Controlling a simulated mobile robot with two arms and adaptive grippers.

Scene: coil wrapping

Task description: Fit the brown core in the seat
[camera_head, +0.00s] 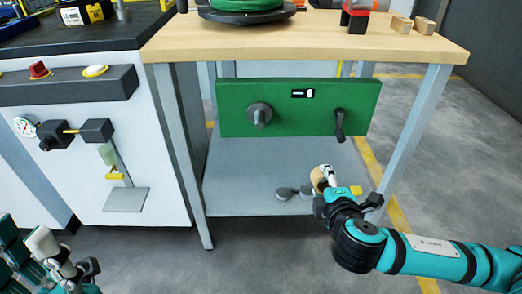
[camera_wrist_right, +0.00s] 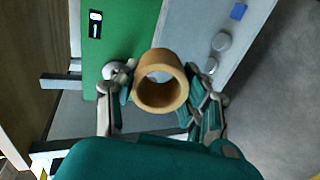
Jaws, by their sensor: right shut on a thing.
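The brown core (camera_head: 318,179), a short hollow tube, is held in my right gripper (camera_head: 326,184), in front of the lower shelf and below the green panel. In the right wrist view the core (camera_wrist_right: 162,92) sits between the two fingers with its open end facing the camera. A grey round hub (camera_head: 260,115) sticks out of the left half of the green panel (camera_head: 300,125); it looks like the seat, and the core is apart from it, lower and to the right. My left gripper (camera_head: 65,262) is at the bottom left, its jaws unclear.
A dark crank handle (camera_head: 339,125) and a small display (camera_head: 303,93) are on the panel. Grey discs (camera_head: 290,193) lie on the lower shelf (camera_head: 235,195). The table's metal legs (camera_head: 410,135) flank the panel. A white machine cabinet (camera_head: 75,165) stands left.

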